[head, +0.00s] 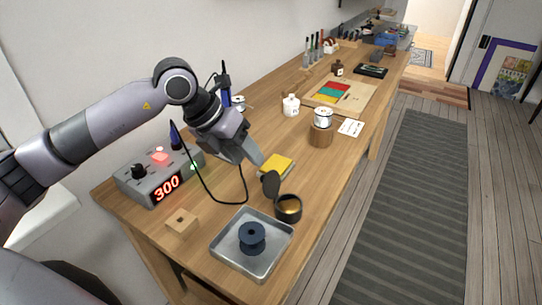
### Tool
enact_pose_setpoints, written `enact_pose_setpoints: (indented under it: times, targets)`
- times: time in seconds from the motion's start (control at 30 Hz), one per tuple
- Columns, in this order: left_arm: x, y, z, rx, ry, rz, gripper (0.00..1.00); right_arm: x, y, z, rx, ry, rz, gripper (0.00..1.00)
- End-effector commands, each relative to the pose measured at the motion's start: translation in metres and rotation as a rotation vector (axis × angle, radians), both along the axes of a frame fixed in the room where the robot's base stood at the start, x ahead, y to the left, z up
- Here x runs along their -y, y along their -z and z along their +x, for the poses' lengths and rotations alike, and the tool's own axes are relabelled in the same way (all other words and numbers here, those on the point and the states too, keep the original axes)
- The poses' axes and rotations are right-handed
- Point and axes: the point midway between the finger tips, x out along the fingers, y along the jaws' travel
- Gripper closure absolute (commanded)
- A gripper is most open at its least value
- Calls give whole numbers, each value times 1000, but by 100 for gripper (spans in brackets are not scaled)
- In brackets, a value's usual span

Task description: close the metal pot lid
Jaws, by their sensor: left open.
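The small dark metal pot (289,210) stands on the wooden bench behind the metal tray, with a yellowish filling showing in its open mouth. Its round dark lid (271,184) stands raised at the pot's left rear edge. My left gripper (250,157) reaches in from the left, above and behind the lid, near the yellow sponge. It is open and looks empty, apart from the lid. The gap between its fingers is hard to see from here. My right gripper is not in view.
A metal tray (221,246) with a dark spool (252,237) lies in front of the pot. The yellow sponge (278,165) sits just behind the lid. A soldering station (150,183) stands left, its black cable looping beneath my gripper. A wooden block (182,222) lies left of the tray.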

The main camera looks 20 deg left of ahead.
Motion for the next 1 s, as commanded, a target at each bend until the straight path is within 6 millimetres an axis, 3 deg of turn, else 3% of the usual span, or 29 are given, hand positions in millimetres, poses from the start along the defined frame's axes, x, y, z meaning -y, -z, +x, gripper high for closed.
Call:
enact_pose_setpoints:
  times: [0.17, 0.5, 0.9, 1.0]
  targets:
    - [4, 11, 4, -4, -1, 5, 53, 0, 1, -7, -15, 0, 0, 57]
    - [22, 53, 20, -3, -1, 3, 53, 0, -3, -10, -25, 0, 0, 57]
    - [26, 62, 24, -1, -1, 3, 53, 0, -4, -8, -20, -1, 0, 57]
    - [25, 62, 24, -1, -1, 3, 86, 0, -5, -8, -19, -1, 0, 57]
